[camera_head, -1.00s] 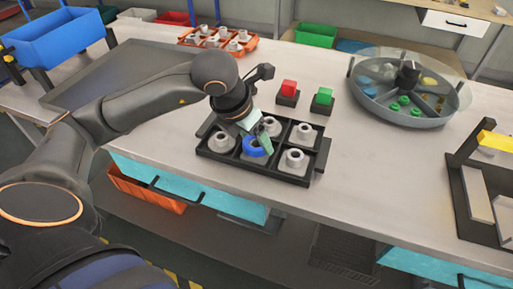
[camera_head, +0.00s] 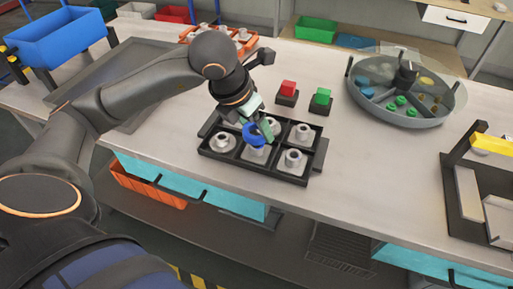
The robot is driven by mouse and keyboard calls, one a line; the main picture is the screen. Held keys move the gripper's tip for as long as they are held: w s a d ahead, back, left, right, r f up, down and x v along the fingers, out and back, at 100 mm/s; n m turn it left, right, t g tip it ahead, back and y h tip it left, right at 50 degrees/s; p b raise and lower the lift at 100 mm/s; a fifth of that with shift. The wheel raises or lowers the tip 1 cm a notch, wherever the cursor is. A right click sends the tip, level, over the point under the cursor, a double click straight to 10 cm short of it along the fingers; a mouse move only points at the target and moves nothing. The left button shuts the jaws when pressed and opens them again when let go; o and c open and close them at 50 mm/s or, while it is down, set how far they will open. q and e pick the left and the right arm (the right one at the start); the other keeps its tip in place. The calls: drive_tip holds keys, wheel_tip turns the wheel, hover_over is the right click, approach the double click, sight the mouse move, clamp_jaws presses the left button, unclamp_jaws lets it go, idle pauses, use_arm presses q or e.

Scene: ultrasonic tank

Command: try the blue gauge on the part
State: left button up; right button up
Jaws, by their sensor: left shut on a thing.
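The blue gauge (camera_head: 250,137) is a ring. My left gripper (camera_head: 263,130) is shut on it and holds it tilted above the front-middle grey part (camera_head: 256,152) in the black tray (camera_head: 262,169). That part's top shows just under the ring; whether the two touch I cannot tell. Other grey stepped parts stand upright in the tray's compartments, one at the front right (camera_head: 294,159) and one at the front left (camera_head: 223,143). The gripper and ring partly hide the back row. My right gripper is out of view.
A round divided bowl (camera_head: 405,95) with a clear cover is at the right. An orange tray (camera_head: 244,48) with parts lies at the back. Bench right of the black tray is clear.

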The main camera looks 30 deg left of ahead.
use_arm(q)
drive_tip(key=shift+r, duration=0.15)
wheel_tip(320, 180, up, 4)
drive_tip(key=shift+f+p, duration=0.1)
drive_tip(key=shift+p, duration=1.15)
